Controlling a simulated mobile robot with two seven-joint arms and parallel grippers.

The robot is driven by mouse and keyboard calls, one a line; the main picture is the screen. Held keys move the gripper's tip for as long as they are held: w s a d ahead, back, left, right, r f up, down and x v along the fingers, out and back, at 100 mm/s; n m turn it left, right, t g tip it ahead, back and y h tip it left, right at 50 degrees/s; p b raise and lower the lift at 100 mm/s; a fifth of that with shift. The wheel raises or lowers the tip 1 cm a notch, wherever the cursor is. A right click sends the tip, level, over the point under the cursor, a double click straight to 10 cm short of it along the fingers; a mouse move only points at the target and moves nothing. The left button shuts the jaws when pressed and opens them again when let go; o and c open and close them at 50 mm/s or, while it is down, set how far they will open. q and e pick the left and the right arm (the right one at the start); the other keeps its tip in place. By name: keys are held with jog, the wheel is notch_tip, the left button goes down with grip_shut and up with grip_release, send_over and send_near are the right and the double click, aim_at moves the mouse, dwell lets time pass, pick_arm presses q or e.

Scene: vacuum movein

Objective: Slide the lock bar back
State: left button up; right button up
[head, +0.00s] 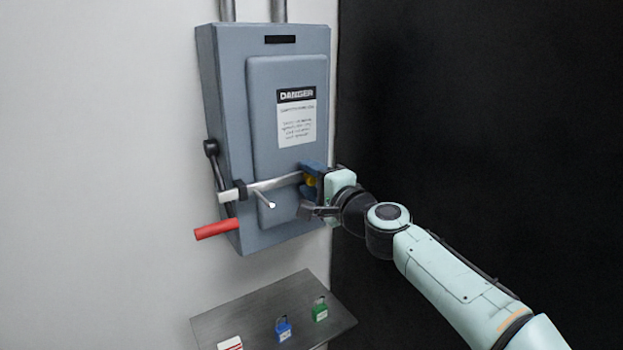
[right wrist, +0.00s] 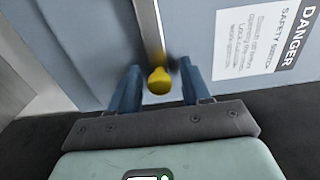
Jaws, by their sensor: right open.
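The lock bar (head: 275,183) is a pale metal bar across the lower front of a grey switch box (head: 230,80). Its left end passes a dark bracket, and its right end carries a yellow knob (head: 311,181). My right gripper (head: 309,179) is open at that right end. In the right wrist view, the yellow knob (right wrist: 159,81) sits between the two blue fingers of the gripper (right wrist: 160,80), with visible gaps on both sides. The bar (right wrist: 150,30) runs away from the knob there. My left gripper is not in view.
A red-handled lever (head: 217,230) sticks out at the box's lower left. A thin pin (head: 270,204) juts out below the bar. A metal shelf (head: 240,312) below holds a blue padlock (head: 283,328), a green padlock (head: 320,308) and a red-and-white item (head: 231,343).

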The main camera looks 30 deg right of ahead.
jog(key=shift+s, duration=0.1)
grip_shut()
jog(key=shift+d+b, duration=0.3)
jog(key=shift+d, duration=1.5)
jog(key=shift+c, duration=1.5)
grip_release()
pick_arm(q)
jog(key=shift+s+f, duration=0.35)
pick_arm(e)
jog(key=o, duration=0.3)
pick_arm(q)
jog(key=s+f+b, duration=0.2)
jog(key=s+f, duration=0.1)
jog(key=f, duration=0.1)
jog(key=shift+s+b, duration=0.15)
jog(key=shift+b, duration=0.25)
pick_arm(e)
jog(key=s+d, duration=0.1)
jog(key=s, duration=1.2)
